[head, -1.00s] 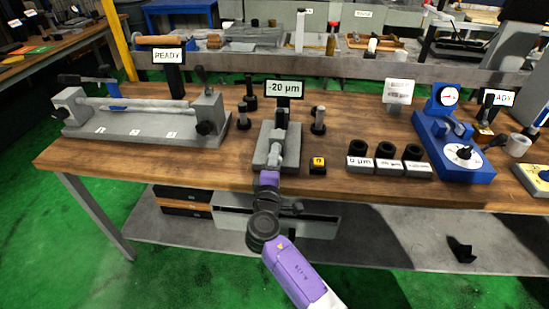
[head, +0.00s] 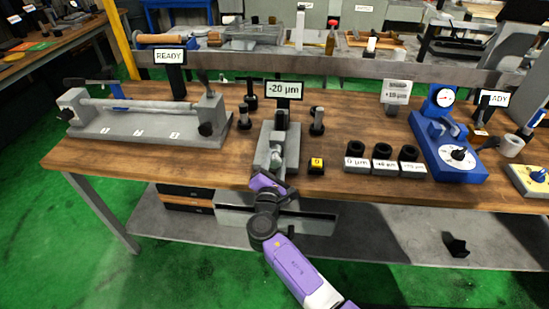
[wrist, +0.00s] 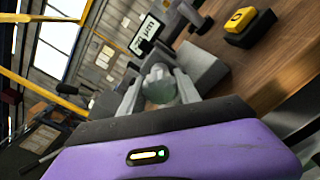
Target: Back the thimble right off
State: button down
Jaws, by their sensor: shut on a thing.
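The micrometer stand (head: 263,150) is a grey fixture near the front edge of the wooden bench. A display (head: 283,90) behind it reads -20 µm. The thimble (wrist: 158,86) is a pale grey round end facing the wrist camera. My gripper (wrist: 160,92) is shut on the thimble, with one finger on each side of it. In the head view my gripper (head: 273,172) reaches the stand's near end, with the wrist tilted; the thimble is mostly hidden there.
A yellow-topped black button box (head: 316,166) sits close right of the stand. Dark posts (head: 317,122) stand around the display. A long grey fixture (head: 150,128) is at left.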

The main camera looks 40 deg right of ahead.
jog(key=shift+n, duration=0.6)
jog(key=shift+p, duration=0.3)
jog(key=c, duration=0.9)
grip_release()
jog(key=shift+o, duration=0.2)
jog(key=v, duration=0.7)
jog(key=shift+s+a+b, duration=0.25)
jog(key=shift+a+b, duration=0.1)
